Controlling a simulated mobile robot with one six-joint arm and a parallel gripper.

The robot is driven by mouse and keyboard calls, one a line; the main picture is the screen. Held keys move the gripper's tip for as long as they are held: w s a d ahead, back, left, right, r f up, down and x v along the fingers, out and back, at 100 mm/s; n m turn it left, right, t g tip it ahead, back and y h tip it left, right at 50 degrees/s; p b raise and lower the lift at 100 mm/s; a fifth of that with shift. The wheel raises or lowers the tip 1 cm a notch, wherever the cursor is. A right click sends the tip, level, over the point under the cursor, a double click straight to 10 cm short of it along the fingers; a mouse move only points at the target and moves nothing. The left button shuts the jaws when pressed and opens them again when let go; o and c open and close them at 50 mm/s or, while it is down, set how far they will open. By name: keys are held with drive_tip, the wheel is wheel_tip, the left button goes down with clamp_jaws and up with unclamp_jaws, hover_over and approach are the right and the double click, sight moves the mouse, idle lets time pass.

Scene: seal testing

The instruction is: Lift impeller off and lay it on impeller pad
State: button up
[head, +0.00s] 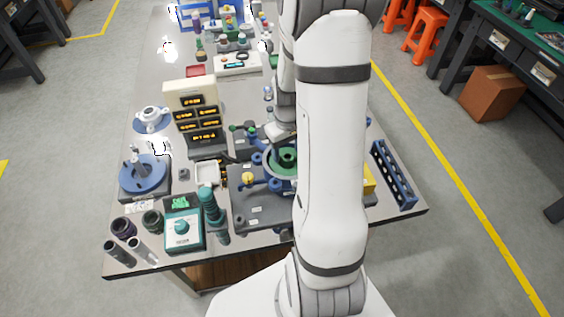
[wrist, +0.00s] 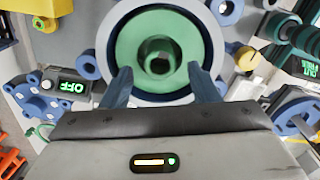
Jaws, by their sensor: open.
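The impeller looks to be the green round part with a raised, hollow hub (wrist: 130,50), in the middle of the wrist view. It sits inside a pale ring-shaped housing (wrist: 106,50). In the head view the green part (head: 287,158) shows in a blue-rimmed housing (head: 268,172), partly behind my arm. My gripper (wrist: 161,80) is open, its two blue fingers apart over the green part with the hub between and just beyond their tips. I cannot tell whether they touch it. I cannot tell which surface is the impeller pad.
A white part (head: 151,114) rests on a blue disc left of the display stack (head: 194,105). A blue round fixture (head: 145,172) and a teal tester (head: 183,228) stand at the front left. A blue rack (head: 393,175) lies along the right edge. My arm hides the centre right.

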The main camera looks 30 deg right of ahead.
drive_tip(key=shift+f, duration=0.8)
clamp_jaws()
